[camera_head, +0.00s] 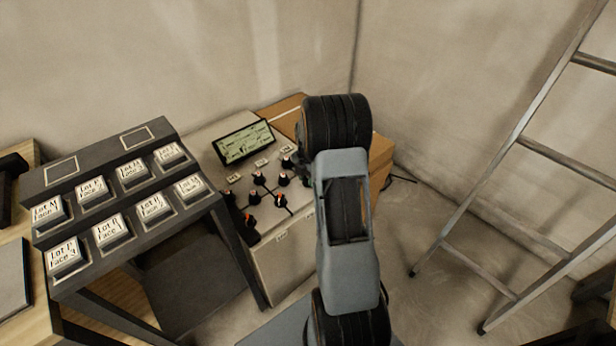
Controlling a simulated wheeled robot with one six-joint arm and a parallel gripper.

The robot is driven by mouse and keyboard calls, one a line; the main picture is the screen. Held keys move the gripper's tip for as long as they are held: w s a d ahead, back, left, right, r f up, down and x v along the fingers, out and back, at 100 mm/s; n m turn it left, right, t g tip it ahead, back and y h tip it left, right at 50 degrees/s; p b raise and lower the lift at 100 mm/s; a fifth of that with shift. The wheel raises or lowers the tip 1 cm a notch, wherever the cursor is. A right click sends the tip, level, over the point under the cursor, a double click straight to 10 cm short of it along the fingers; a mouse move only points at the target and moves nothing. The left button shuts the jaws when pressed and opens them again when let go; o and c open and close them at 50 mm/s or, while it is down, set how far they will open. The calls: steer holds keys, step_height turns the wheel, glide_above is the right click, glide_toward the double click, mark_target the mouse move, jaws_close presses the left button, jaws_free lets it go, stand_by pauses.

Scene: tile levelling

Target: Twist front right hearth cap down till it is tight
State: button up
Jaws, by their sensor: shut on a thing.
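Several dark caps with orange marks stand on the pale top of a box-like unit (230,145), left of my arm. A cap (281,201) and another cap (250,221) stand toward its near side; a cap (283,180) and a cap (258,178) sit farther back. My gripper (302,168) shows only as a dark part at the left edge of my arm, over the unit's right side. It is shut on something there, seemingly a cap. My arm hides the fingertips and the held thing, so I cannot tell which cap it is.
A display (244,142) stands at the unit's back. A dark rack (190,218) with labelled tiles stands at the left, close to the unit. A cardboard box (380,163) sits behind my arm. A ladder (480,187) leans at the right. Floor between is clear.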

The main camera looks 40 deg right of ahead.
steer(key=m+p, duration=0.2)
steer(key=m, duration=0.4)
steer(key=shift+r, duration=0.1)
steer(key=m+p, duration=0.1)
steer(key=m, duration=0.4)
steer(key=shift+m, duration=0.3)
steer(key=m+p, duration=0.1)
steer(key=m, duration=0.4)
steer(key=m+p, duration=0.1)
steer(key=m, duration=0.5)
steer(key=shift+m, duration=0.4)
steer(key=m, duration=0.5)
steer(key=shift+p, duration=0.3)
steer(key=m, duration=0.5)
steer(key=shift+m, duration=0.4)
steer(key=m, duration=1.1)
steer(key=shift+p, duration=0.35)
steer(key=shift+m, duration=0.4)
